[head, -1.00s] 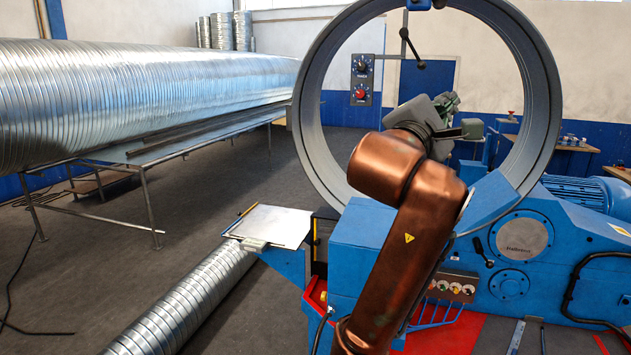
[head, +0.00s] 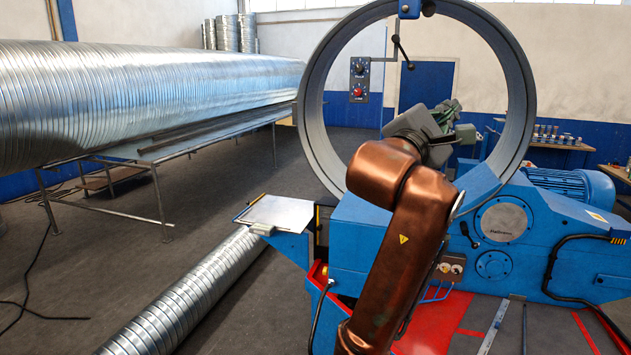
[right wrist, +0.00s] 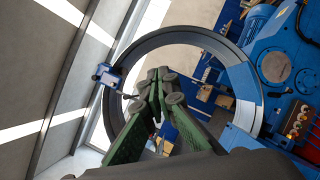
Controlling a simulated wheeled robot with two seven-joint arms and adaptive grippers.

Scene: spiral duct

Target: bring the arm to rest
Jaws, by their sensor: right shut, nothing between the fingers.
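My right arm, copper coloured, rises in the middle of the head view. My right gripper (head: 447,113) is at its upper end, in front of the opening of the big grey ring. In the right wrist view the green fingers of my right gripper (right wrist: 158,78) are closed together with nothing between them. The ring lies beyond the fingers there. My left gripper is not in view.
The blue spiral duct machine (head: 350,235) carries the grey ring (head: 313,125). A control box (head: 359,80) hangs near the ring. A large spiral duct (head: 130,100) lies on a rack (head: 160,205) at left. A smaller duct (head: 190,300) lies on the floor.

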